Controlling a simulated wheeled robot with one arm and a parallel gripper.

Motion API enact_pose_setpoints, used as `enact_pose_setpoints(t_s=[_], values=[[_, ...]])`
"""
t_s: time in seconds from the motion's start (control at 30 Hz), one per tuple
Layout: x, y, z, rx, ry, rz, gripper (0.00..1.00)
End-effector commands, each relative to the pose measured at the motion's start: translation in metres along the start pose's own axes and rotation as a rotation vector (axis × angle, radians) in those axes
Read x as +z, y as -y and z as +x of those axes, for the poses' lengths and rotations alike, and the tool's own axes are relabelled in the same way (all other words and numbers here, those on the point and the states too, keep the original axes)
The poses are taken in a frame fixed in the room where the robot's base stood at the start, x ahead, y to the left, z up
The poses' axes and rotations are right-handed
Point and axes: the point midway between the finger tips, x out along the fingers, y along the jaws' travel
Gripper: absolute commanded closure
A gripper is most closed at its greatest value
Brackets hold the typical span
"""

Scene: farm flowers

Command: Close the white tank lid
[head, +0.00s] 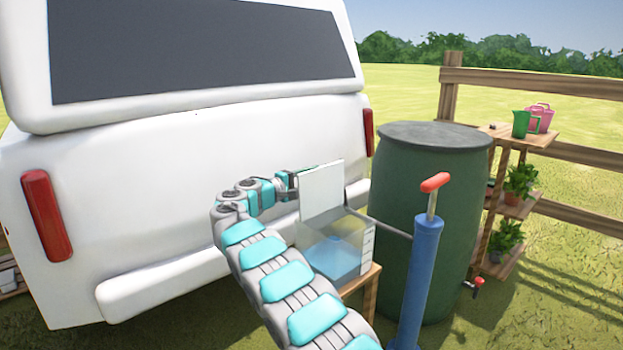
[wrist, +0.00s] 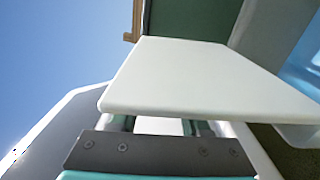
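The white tank lid (head: 322,190) stands upright, open, at the back left edge of the clear tank (head: 337,243), which holds blue water. My gripper (head: 290,183) is at the lid's left side, close to its upper part. In the wrist view the lid (wrist: 205,80) fills the middle as a pale slab just past my gripper (wrist: 162,125). The two fingers show apart at their bases, with a white patch between them. The lid hides the fingertips, so I cannot tell whether they touch it.
The tank sits on a small wooden stand (head: 362,284). A blue pump (head: 422,275) with a red handle stands at its right front, and a green barrel (head: 425,220) behind right. A white vehicle (head: 170,160) is close on the left. Shelves with plants (head: 520,182) are farther right.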

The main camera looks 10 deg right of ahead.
Motion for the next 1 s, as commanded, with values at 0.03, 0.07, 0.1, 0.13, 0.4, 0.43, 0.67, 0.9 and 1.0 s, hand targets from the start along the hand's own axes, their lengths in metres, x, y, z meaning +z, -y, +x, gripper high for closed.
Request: enact_pose_setpoints(t_s=[0.03,0.07,0.1,0.13,0.4,0.43,0.67,0.9,1.0], values=[[0.0,0.0001,0.0,0.0,0.0,0.0,0.6],[0.0,0.0001,0.0,0.0,0.0,0.0,0.63],[0.0,0.0,0.0,0.0,0.0,0.0,0.68],[0.0,0.0001,0.0,0.0,0.0,0.0,0.71],[0.0,0.0002,0.0,0.0,0.0,0.0,1.0],[0.0,0.0002,0.0,0.0,0.0,0.0,1.0],[0.0,0.0004,0.0,-0.001,0.0,0.0,1.0],[-0.0001,0.0006,0.0,-0.001,0.0,0.0,1.0],[0.0,0.0006,0.0,-0.001,0.0,0.0,1.0]])
